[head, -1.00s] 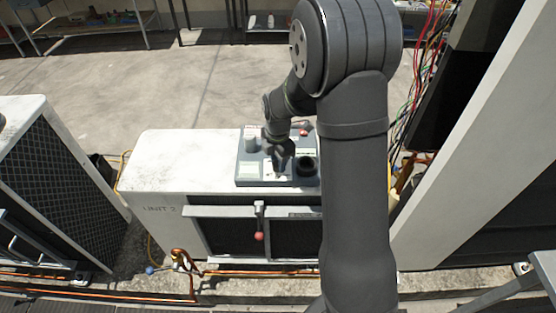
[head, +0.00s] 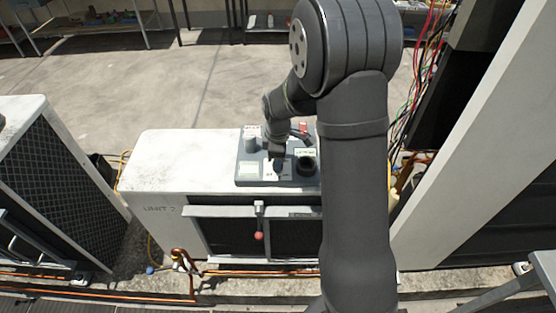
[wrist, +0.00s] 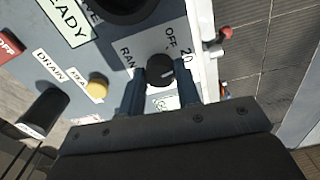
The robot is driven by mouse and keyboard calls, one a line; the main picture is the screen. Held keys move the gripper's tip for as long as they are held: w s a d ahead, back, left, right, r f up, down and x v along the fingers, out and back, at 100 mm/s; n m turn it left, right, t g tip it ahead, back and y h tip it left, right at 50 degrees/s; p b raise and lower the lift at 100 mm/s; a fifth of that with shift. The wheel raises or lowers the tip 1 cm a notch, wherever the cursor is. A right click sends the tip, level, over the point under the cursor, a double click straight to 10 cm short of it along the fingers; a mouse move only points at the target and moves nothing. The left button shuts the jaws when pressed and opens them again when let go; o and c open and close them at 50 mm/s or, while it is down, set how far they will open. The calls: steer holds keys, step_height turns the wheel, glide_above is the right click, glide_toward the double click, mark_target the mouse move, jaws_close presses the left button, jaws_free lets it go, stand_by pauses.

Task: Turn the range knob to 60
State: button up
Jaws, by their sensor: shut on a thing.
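The range knob (wrist: 160,70) is small, round and black with a short white pointer line aimed to the right in the wrist view. It sits on the grey control panel (head: 246,181) on top of the white condenser unit. The labels "OFF", "20" and part of "RAN" show beside it; I cannot see a 60 mark. My gripper (wrist: 160,78) has one finger on each side of the knob and is shut on it. In the head view my gripper (head: 277,160) points down at the panel and largely hides the knob.
On the panel are a larger black round part (head: 306,165), a grey knob (head: 250,144), a yellow button (wrist: 97,87), a black cylinder (wrist: 45,111) and a red "OFF" part (wrist: 9,46). A red-tipped lever (head: 259,235) hangs at the unit's front. Loose wires (head: 428,55) run at right.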

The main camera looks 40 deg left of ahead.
steer(key=m, duration=0.6)
steer(key=shift+m, duration=0.3)
steer(key=m, duration=0.5)
steer(key=shift+m, duration=0.4)
steer(key=o, duration=1)
step_height(320, 180, up, 18)
steer(key=shift+f, duration=0.25)
step_height(320, 180, down, 18)
steer(key=shift+r, duration=0.25)
stand_by(0.5)
